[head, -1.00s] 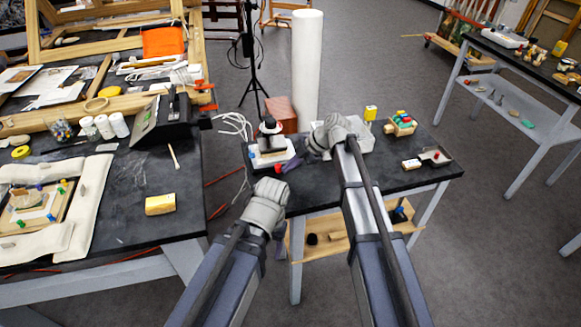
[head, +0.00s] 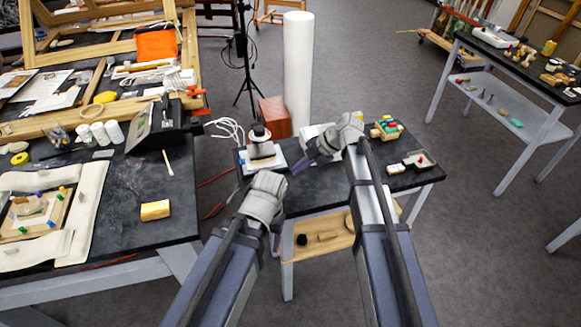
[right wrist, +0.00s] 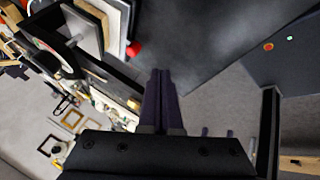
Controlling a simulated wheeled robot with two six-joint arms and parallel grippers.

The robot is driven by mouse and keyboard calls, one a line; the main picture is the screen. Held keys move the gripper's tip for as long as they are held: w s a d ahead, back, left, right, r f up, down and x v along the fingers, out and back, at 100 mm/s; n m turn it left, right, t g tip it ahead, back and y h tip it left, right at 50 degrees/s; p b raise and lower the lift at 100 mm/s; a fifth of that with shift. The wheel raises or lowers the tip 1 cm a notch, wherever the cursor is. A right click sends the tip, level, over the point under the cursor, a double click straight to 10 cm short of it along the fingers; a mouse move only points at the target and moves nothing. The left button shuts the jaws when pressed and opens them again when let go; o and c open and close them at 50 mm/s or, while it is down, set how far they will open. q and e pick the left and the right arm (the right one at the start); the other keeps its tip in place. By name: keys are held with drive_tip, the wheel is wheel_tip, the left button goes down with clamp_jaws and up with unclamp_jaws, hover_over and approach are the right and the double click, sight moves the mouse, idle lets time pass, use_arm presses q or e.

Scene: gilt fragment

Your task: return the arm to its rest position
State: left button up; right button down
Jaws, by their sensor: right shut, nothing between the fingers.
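My left gripper (head: 277,238) is by the small table's front left corner. Its fingers are mostly hidden behind its own wrist, so its opening cannot be told.
The small dark table (head: 330,196) holds a white device (head: 262,160), a toy-like rack (head: 386,129) and a small tray (head: 420,160). A white roll (head: 299,70) stands behind it. A cluttered worktable (head: 115,215) is at left. Open floor (head: 480,240) lies at right.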

use_arm(q)
drive_tip(key=shift+r+p, duration=0.45)
drive_tip(key=shift+r, duration=0.5)
use_arm(e)
drive_tip(key=shift+v, duration=1.2)
